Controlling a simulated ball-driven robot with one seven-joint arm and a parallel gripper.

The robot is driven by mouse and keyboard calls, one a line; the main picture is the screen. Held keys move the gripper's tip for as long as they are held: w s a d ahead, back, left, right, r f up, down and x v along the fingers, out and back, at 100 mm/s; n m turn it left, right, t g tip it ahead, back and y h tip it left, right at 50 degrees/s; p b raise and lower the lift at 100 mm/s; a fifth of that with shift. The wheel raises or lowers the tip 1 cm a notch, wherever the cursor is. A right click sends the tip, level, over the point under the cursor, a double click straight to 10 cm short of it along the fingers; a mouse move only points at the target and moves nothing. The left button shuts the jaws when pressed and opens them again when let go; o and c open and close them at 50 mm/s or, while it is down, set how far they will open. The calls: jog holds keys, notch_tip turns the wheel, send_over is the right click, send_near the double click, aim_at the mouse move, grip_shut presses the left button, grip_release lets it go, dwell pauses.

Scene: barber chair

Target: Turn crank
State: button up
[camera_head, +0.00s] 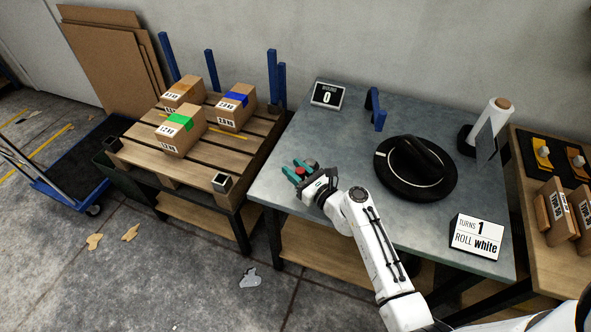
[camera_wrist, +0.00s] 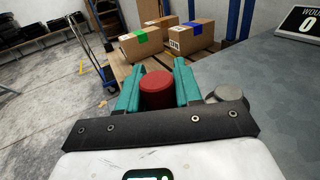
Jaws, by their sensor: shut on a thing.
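My gripper (camera_head: 301,172) has teal fingers and is at the left edge of the grey table. It is shut on a red crank knob (camera_wrist: 157,90), which stands between the fingers in the wrist view. The knob's red top (camera_head: 312,167) also shows in the head view. A round grey metal piece (camera_wrist: 226,94) is just right of the fingers in the wrist view. The rest of the crank is hidden by my gripper. A dark display (camera_head: 326,95) at the table's back reads 0. A white card (camera_head: 477,238) reads "TURNS 1, ROLL white".
A black round turntable (camera_head: 384,184) with a dark object on it is right of my arm on the grey table (camera_head: 290,205). A white roll (camera_head: 493,117) stands behind it. A pallet (camera_head: 150,155) with cardboard boxes stands to the left.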

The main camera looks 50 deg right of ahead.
grip_shut()
jog(key=shift+s, duration=0.1)
